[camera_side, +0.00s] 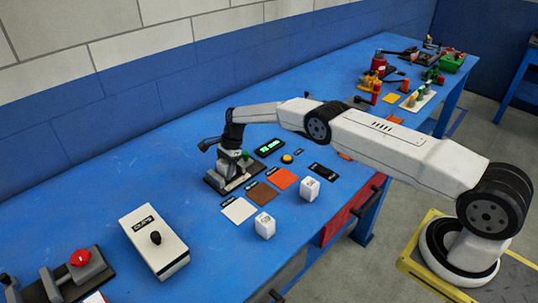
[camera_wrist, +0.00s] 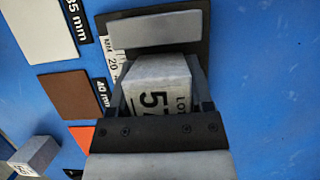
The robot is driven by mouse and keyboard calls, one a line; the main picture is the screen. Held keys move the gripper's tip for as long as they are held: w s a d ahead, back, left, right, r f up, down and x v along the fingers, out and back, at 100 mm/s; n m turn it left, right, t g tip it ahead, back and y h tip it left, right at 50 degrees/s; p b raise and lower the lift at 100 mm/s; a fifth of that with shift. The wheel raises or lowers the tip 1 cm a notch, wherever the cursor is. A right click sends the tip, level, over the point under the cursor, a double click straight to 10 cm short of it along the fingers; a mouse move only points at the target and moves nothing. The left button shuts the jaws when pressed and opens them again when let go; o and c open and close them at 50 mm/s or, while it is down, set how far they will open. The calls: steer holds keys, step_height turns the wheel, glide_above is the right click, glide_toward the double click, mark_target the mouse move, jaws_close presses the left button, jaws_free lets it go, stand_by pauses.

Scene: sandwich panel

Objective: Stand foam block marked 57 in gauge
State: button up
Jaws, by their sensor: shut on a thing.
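The foam block marked 57 (camera_wrist: 158,84) is pale grey and sits between the two fingers of my gripper (camera_wrist: 160,78) in the wrist view. My gripper is shut on it. Just beyond the block is the gauge, with a grey plate (camera_wrist: 152,32) on a dark base (camera_wrist: 192,52) and a label at its left edge. In the side view, my gripper (camera_side: 231,148) points down over the gauge (camera_side: 216,181), and the block is mostly hidden there. I cannot tell whether the block touches the gauge's base.
White (camera_side: 238,210), brown (camera_side: 262,192) and orange (camera_side: 284,178) pads lie in front of the gauge. Two other white blocks stand nearby, one nearer (camera_side: 265,226) and one to the right (camera_side: 309,188). A display (camera_side: 270,147) and yellow button (camera_side: 287,158) are behind. A white box (camera_side: 153,243) stands left.

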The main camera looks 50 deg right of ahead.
mark_target(224, 162)
stand_by(0.4)
steer(key=o, duration=1.3)
steer(key=shift+c, duration=0.2)
steer(key=shift+r, duration=0.15)
steer(key=shift+r, duration=4.1)
